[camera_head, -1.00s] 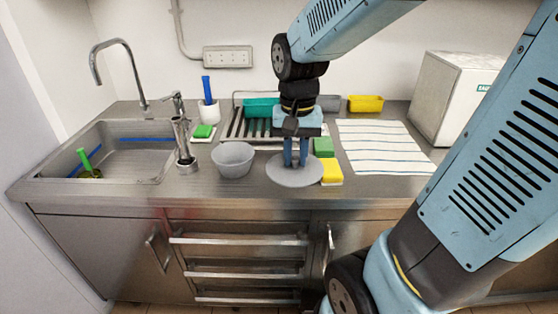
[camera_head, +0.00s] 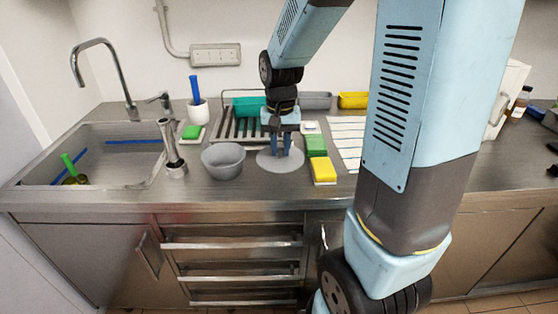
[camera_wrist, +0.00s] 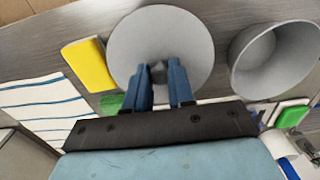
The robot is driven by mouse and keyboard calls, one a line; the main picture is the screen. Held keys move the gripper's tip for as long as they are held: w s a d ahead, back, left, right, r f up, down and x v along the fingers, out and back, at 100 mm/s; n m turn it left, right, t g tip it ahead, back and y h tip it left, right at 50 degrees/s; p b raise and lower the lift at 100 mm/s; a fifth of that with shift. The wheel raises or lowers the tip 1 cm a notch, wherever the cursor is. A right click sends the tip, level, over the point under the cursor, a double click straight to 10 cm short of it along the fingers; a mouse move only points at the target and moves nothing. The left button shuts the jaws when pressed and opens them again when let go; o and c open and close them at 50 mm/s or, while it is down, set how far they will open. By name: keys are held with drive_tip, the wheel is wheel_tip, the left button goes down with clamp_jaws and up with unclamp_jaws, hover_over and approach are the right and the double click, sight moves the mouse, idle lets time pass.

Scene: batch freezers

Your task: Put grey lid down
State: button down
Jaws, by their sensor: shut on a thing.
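The grey lid (camera_head: 267,163) is a flat round disc with a small knob. My gripper (camera_head: 281,152) points down over it, its blue fingers shut on the knob. The lid is level, at or just above the steel counter; the head view does not show clearly whether it touches. In the wrist view the lid (camera_wrist: 160,30) lies beyond my gripper (camera_wrist: 165,82). The grey bowl (camera_head: 223,161) stands on the counter just left of the lid, apart from it, and also shows in the wrist view (camera_wrist: 262,62).
A yellow sponge (camera_head: 324,172) and a green sponge (camera_head: 316,146) lie close to the lid's right. A draining rack (camera_head: 240,124) is behind it. A striped cloth (camera_head: 346,138) lies farther right. The sink (camera_head: 95,150) is at left. Counter in front is clear.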

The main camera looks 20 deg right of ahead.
sight(279, 160)
drive_tip(key=w+f, duration=0.1)
drive_tip(key=f, duration=0.1)
drive_tip(key=w+d+f, duration=0.1)
drive_tip(key=w+f, duration=0.1)
drive_tip(key=shift+w+f, duration=0.2)
drive_tip(key=shift+f, duration=1.4)
drive_tip(key=shift+f, duration=0.1)
drive_tip(key=c, duration=1)
unclamp_jaws()
drive_tip(key=shift+o, duration=0.2)
wheel_tip(279, 160, up, 12)
drive_tip(key=shift+r, duration=0.2)
drive_tip(key=s+r+n+t, duration=0.1)
drive_tip(key=s+r+t, duration=0.1)
drive_tip(key=s+r, duration=0.3)
drive_tip(key=s+r+n+t, duration=0.2)
drive_tip(key=s+r, duration=0.4)
drive_tip(key=s, duration=0.8)
drive_tip(key=shift+s+a+n+t, duration=0.15)
drive_tip(key=shift+s+n+t, duration=0.15)
drive_tip(key=shift+t, duration=0.5)
